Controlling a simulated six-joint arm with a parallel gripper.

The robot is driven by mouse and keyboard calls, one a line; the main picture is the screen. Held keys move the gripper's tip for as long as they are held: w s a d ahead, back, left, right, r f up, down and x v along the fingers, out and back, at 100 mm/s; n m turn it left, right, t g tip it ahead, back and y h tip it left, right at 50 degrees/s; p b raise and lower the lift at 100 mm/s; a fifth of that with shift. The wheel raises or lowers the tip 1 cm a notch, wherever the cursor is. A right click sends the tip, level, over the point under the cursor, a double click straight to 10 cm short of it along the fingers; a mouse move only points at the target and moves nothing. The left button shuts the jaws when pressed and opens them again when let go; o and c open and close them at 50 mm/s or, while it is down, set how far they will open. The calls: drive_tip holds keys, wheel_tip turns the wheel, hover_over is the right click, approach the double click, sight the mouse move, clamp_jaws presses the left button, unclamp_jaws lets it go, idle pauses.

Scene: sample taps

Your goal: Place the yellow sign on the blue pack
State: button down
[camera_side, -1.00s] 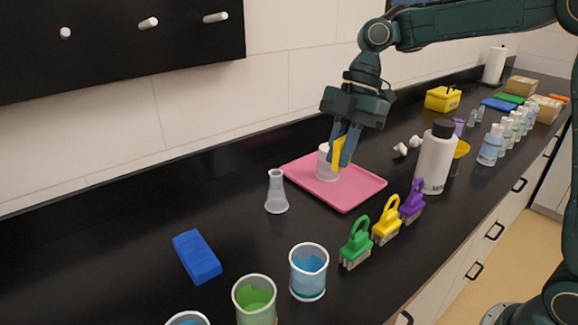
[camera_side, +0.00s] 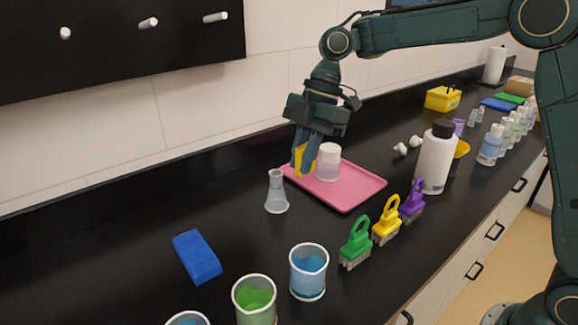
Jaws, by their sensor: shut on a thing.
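The blue pack (camera_side: 197,256) lies flat on the black counter at the front left, with nothing on it. My gripper (camera_side: 303,162) points down over the left end of the pink tray (camera_side: 352,199). It is shut on the yellow sign (camera_side: 299,160), which is partly hidden by the fingers. I cannot tell how high the sign is above the tray. The pack is to the left of and nearer than my gripper, apart from it.
A whitish cup (camera_side: 328,163) stands on the tray just right of my gripper. A clear flask (camera_side: 276,192) stands between the tray and the pack. Beakers (camera_side: 308,272), clipped brushes (camera_side: 386,221) and a white bottle (camera_side: 435,158) stand nearer and right.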

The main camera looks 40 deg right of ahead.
drive_tip(key=w+a+f, duration=0.4)
drive_tip(key=w+a, duration=0.1)
drive_tip(key=a, duration=0.6)
drive_tip(key=m, duration=0.1)
hover_over(190, 265)
drive_tip(key=d, duration=0.2)
wheel_tip(190, 265, down, 3)
drive_tip(key=shift+t, duration=0.3)
drive_tip(key=shift+a+f, duration=0.15)
drive_tip(key=shift+f, duration=4)
drive_tip(key=shift+f, duration=0.1)
drive_tip(key=c, duration=1.4)
unclamp_jaws()
drive_tip(key=v, duration=1.2)
